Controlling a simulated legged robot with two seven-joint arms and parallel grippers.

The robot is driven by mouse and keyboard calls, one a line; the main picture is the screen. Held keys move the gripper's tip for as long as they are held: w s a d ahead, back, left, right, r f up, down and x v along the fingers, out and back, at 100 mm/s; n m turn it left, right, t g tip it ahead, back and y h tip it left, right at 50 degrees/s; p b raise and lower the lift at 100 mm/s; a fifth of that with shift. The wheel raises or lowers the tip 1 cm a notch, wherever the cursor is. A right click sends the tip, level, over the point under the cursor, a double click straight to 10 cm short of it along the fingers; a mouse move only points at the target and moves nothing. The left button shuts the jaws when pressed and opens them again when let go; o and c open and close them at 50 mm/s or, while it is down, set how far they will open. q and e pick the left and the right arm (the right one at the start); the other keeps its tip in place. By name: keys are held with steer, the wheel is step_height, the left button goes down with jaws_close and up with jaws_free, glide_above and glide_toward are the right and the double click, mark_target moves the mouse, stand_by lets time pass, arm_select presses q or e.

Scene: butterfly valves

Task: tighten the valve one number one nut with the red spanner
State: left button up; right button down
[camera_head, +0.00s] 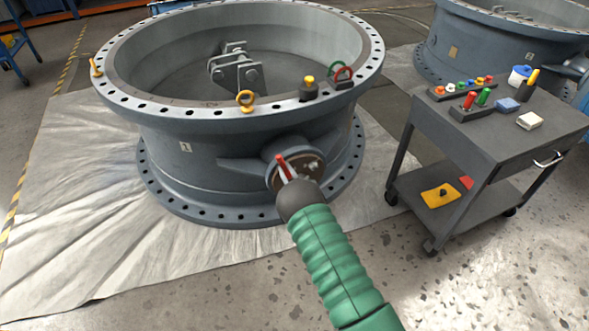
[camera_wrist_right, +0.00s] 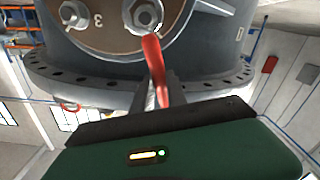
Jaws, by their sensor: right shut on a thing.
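Valve one (camera_head: 185,180) is a large grey ring-shaped body with a small "1" plate on its side. A round side flange (camera_head: 313,168) on it carries nuts. My right gripper (camera_head: 289,183) is shut on the red spanner (camera_head: 282,163) in front of this flange. In the right wrist view the red spanner (camera_wrist_right: 153,60) rises from between my fingers (camera_wrist_right: 162,95), and its upper end is at a nut (camera_wrist_right: 145,14). I cannot tell whether it is fully seated. Another nut (camera_wrist_right: 74,14) is to the left, beside a "3" mark. My left gripper is not in view.
A dark cart (camera_head: 480,140) stands at the right with red and green pieces, a blue block and a white block on top. A second valve (camera_head: 490,50) is behind it. A yellow eyebolt (camera_head: 245,100) sits on valve one's rim. Grey sheeting (camera_head: 70,220) covers the floor.

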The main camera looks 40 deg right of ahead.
steer(key=shift+w+a+f+n, duration=0.1)
steer(key=shift+a+n, duration=0.2)
steer(key=shift+n, duration=0.1)
steer(key=shift+s+p, duration=0.35)
steer(key=shift+s, duration=0.05)
steer(key=p+v, duration=0.1)
steer(key=v, duration=0.2)
steer(key=shift+p, duration=0.35)
steer(key=shift+s+a, duration=0.2)
steer(key=shift+s, duration=0.4)
